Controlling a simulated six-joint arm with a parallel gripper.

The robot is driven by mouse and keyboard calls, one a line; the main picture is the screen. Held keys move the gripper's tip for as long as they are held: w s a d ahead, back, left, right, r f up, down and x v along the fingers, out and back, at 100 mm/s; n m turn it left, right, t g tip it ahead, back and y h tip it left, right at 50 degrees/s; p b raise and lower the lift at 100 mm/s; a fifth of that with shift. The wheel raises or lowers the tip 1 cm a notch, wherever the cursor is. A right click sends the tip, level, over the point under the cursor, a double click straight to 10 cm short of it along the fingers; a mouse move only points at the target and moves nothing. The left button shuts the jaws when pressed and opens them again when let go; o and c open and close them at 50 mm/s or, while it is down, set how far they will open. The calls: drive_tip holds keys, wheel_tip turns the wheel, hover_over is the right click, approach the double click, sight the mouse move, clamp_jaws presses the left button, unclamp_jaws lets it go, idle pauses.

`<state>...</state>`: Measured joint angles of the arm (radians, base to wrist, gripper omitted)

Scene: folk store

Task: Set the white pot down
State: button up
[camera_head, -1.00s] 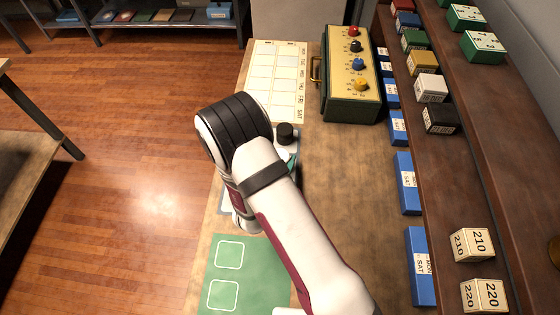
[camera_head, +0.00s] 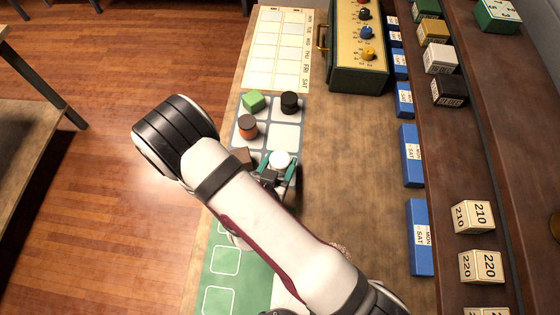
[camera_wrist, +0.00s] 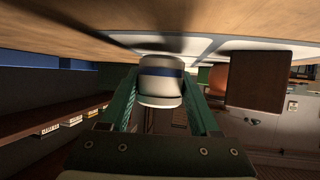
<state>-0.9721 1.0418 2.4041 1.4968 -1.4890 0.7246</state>
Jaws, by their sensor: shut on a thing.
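The white pot (camera_head: 280,159) is between the teal fingers of my gripper (camera_head: 278,168), over the near right part of a grey mat with white squares (camera_head: 286,137). In the wrist view the pot (camera_wrist: 161,82) shows a dark blue band, with one finger of my gripper (camera_wrist: 162,100) on each side. My gripper is shut on it. The picture is inverted there, with the mat (camera_wrist: 240,45) at the top. The pot is close to the mat; I cannot tell if they touch. My arm hides the mat's near part.
On the mat are a green block (camera_head: 253,101), a black pot (camera_head: 289,102), an orange-brown pot (camera_head: 247,126) and a brown block (camera_head: 243,157). A green card (camera_head: 226,262) lies nearer, a calendar sheet (camera_head: 278,48) farther. Bare table lies right, before blue boxes (camera_head: 411,156).

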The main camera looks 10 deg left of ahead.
drive_tip(key=shift+f, duration=0.4)
drive_tip(key=shift+f, duration=0.1)
drive_tip(key=o, duration=1.5)
drive_tip(key=shift+c, duration=0.2)
